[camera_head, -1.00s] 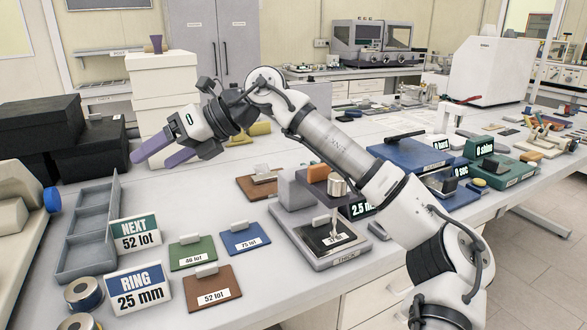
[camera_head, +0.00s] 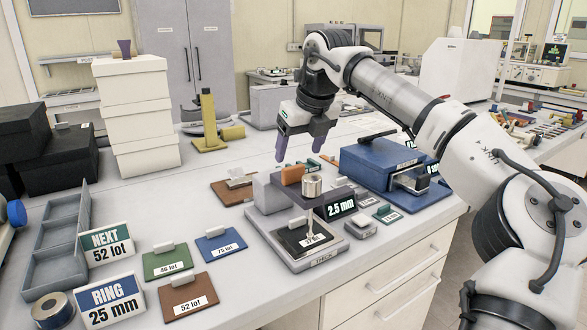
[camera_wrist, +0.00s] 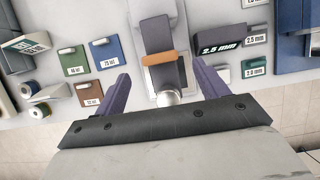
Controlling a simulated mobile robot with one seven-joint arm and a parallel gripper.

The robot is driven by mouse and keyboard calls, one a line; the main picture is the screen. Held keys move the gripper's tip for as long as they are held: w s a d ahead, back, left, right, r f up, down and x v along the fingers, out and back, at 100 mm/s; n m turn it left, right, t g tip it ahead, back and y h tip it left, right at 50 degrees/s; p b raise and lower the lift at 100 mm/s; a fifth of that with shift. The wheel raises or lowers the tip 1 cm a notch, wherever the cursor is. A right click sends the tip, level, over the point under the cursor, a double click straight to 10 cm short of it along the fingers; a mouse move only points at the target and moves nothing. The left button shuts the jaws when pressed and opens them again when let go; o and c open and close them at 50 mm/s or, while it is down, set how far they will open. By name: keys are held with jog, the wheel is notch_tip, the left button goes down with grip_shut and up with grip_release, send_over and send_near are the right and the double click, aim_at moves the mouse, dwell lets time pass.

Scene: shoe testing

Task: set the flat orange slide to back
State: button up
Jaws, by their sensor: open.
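The orange slide (camera_head: 291,175) is a small flat block on top of the thickness gauge (camera_head: 318,258), beside a silver cylinder (camera_head: 312,186). In the wrist view the orange slide (camera_wrist: 158,58) is a bar lying across the gauge's dark arm (camera_wrist: 156,33). My gripper (camera_head: 298,152) is open and empty, with purple fingers pointing down. It is above and behind the slide in the head view, apart from it. In the wrist view my fingers (camera_wrist: 160,78) spread to either side of the gauge, wider than the slide.
The gauge display (camera_head: 341,208) reads 2.5 mm. A blue machine (camera_head: 380,172) stands close on the right, and a yellow stand (camera_head: 208,125) behind. Green, blue and brown lot cards (camera_head: 189,297) lie at the left, near the NEXT (camera_head: 107,243) and RING (camera_head: 110,303) signs.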

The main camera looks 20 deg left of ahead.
aim_at(294, 167)
jog(key=x, duration=0.6)
jog(key=shift+a+f, duration=0.2)
jog(key=shift+f, duration=0.1)
